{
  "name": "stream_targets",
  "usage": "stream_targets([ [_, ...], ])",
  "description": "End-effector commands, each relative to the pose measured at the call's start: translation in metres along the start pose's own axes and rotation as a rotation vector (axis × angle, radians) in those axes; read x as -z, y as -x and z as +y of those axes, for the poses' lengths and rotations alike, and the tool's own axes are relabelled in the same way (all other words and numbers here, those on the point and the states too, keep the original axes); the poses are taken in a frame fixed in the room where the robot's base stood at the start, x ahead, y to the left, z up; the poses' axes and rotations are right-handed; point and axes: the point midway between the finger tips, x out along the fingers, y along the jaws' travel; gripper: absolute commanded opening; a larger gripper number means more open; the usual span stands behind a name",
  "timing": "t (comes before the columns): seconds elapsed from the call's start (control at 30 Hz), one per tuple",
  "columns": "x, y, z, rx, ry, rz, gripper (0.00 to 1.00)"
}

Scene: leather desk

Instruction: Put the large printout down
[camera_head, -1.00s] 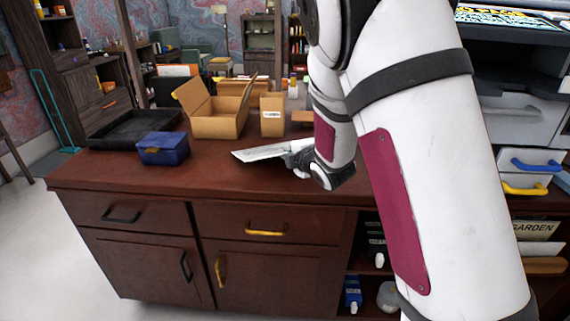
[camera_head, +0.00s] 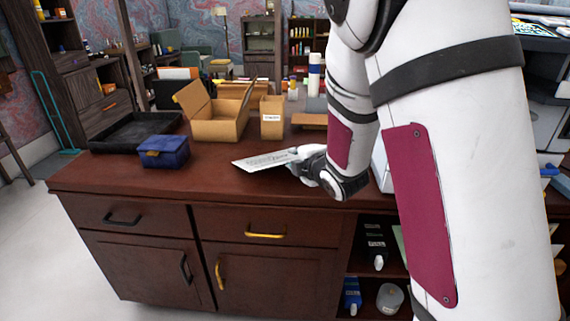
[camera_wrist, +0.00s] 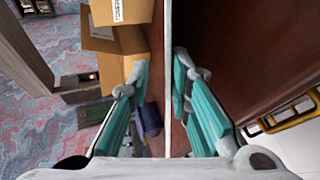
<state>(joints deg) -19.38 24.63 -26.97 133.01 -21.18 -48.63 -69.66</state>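The large printout (camera_head: 265,160) is a thin white sheet with dark print on its upper face. It slants over the front middle of the desk (camera_head: 220,180). My gripper (camera_head: 297,158) is at the sheet's right end in the head view. Desk surface shows beside the sheet there. I cannot tell whether its far edge touches the desk.
A blue box (camera_head: 163,151) and a black tray (camera_head: 130,132) stand to the left. An open cardboard box (camera_head: 220,129) and a smaller carton (camera_head: 272,118) stand behind the printout. The desk's front left top is clear.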

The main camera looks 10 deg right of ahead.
Motion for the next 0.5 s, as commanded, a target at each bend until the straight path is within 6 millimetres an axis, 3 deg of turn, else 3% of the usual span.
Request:
stream_targets([
  [0.23,0.0,0.027,0.001,0.0,0.0,0.0,0.18],
  [0.5,0.0,0.035,0.0,-0.001,0.0,0.0,0.18],
])
